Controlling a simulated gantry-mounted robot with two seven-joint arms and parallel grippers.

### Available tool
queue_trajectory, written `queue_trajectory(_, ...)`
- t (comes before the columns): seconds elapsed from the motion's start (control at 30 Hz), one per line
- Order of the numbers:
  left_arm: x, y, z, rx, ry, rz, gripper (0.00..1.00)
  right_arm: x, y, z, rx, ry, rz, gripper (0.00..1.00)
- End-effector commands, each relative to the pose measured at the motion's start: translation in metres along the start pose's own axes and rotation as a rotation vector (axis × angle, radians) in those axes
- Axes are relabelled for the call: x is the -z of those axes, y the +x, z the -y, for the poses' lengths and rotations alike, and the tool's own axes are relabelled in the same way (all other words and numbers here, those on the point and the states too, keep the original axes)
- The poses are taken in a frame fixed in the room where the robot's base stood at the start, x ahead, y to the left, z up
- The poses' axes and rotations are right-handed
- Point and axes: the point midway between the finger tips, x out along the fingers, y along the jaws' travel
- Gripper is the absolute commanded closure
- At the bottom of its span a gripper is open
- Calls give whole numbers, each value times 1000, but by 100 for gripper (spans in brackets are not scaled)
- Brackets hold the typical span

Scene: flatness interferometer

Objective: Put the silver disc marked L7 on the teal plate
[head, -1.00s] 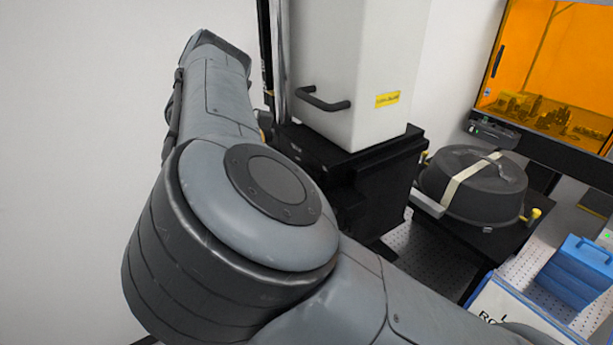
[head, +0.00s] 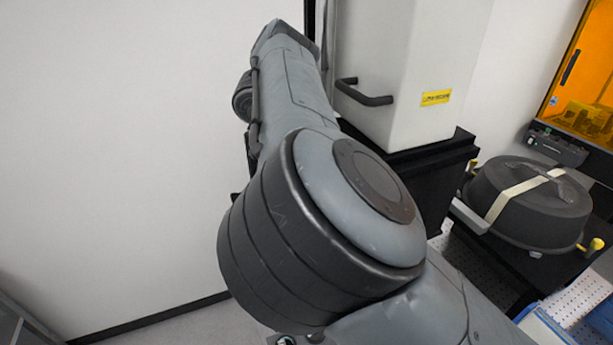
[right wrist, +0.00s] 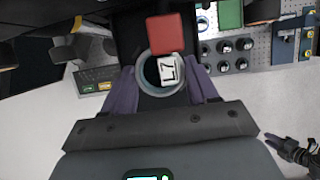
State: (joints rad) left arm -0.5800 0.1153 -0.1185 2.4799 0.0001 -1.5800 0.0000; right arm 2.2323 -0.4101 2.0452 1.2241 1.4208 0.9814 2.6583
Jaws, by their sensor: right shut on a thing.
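The silver disc marked L7 (right wrist: 147,84) shows in the right wrist view, as a pale round rim with a dark middle and a white L7 label. My right gripper (right wrist: 161,84) is shut on it, with one purple finger at each side. I cannot tell whether the disc is clear of what lies under it. A small dark gripper with purple fingertips, seemingly my left gripper (right wrist: 288,145), shows at the lower right of that view; its opening is unclear. No gripper shows in the head view, where a grey arm link of mine fills the middle. I cannot make out the teal plate.
A red block (right wrist: 165,33) lies just beyond the disc, near several dark round pieces (right wrist: 224,57) and a green panel (right wrist: 230,13). In the head view stand a white housing (head: 405,60), a strapped dark round cover (head: 530,205) and an orange-windowed enclosure (head: 590,70).

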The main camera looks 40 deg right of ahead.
Motion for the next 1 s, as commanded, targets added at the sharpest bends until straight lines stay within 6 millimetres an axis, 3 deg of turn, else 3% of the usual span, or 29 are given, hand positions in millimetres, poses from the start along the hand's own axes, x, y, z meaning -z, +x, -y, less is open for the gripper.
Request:
queue_trajectory(0.17, -2, 5, 0, 0, 1, -1, 68, 2, 5, 0, 0, 1, 0, 74)
queue_trajectory(0.2, -1, 3, 0, 0, 1, 0, 68, 1, 4, 0, 0, 1, 0, 36)
queue_trajectory(0.33, -1, 3, 0, 0, 1, 0, 68, 1, 4, 0, 1, 1, 0, 16)
queue_trajectory(0.73, 1, -3, 2, 6, 10, 1, 68, -1, -4, 0, 0, 0, -1, 16)
queue_trajectory(1.0, 8, -28, 2, 5, 10, 2, 68, -3, -52, 0, -1, -2, -3, 16)
